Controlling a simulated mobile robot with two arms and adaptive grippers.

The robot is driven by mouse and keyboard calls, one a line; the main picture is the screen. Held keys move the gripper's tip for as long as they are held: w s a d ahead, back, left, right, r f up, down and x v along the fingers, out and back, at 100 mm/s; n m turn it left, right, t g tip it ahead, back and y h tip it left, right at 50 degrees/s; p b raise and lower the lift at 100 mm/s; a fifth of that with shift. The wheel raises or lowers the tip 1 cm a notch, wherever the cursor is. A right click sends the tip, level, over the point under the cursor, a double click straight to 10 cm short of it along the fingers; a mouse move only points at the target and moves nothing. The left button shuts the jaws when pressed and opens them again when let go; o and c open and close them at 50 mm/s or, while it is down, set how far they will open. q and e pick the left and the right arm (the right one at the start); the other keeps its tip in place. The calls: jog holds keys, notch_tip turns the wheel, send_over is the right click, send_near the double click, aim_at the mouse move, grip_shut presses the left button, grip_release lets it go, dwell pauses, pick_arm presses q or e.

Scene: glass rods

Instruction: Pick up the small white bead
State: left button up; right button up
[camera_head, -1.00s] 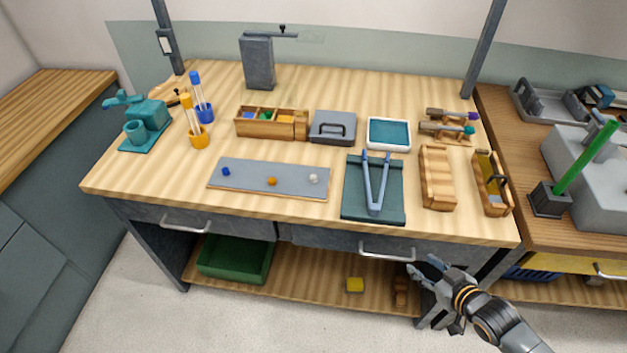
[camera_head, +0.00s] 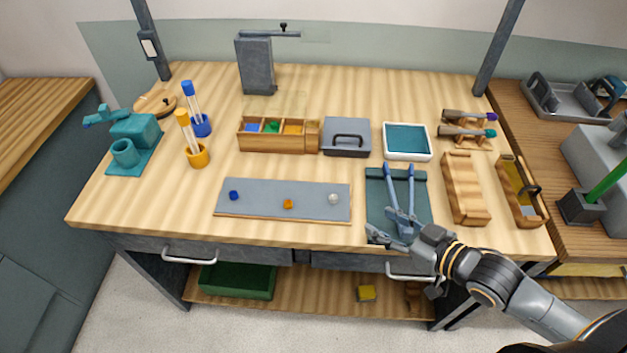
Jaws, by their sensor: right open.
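The small white bead (camera_head: 334,198) sits near the right end of a grey board (camera_head: 262,202) on the workbench. An orange bead (camera_head: 287,204) lies near the board's middle, and a blue bead (camera_head: 234,195) near its left end. My right gripper (camera_head: 376,232) is open, over the front edge of the dark green tray, to the right of and nearer the front than the white bead. It is apart from the bead and empty. My left gripper is not in view.
Blue tweezers (camera_head: 389,190) lie on the dark green tray (camera_head: 376,186), partly behind my right gripper. A grey lidded box (camera_head: 347,137), a wooden compartment box (camera_head: 270,148) and a white-rimmed teal dish (camera_head: 407,141) stand behind.

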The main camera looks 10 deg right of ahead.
aim_at(336, 198)
jog(key=shift+w+a+f, duration=0.1)
jog(key=shift+w+a, duration=0.3)
jog(key=shift+w, duration=0.45)
jog(key=x, duration=0.3)
jog(key=shift+w+a+f, duration=0.1)
jog(key=shift+w+a, duration=0.05)
jog(key=shift+w, duration=0.1)
jog(key=x, duration=0.2)
jog(key=shift+w+a+f, duration=0.15)
jog(key=shift+w, duration=0.1)
jog(key=shift+w+a+f+p, duration=0.3)
jog(key=shift+w+a+f, duration=0.05)
jog(key=shift+w, duration=0.2)
jog(key=p+x, duration=0.1)
jog(key=x, duration=0.3)
jog(key=shift+w+a+f, duration=0.1)
jog(key=shift+f, duration=0.05)
jog(key=shift+w+a+f, duration=0.1)
jog(key=shift+w+f, duration=0.05)
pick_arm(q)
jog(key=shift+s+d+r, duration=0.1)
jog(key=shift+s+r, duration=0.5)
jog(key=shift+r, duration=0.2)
pick_arm(e)
jog(key=c, duration=0.9)
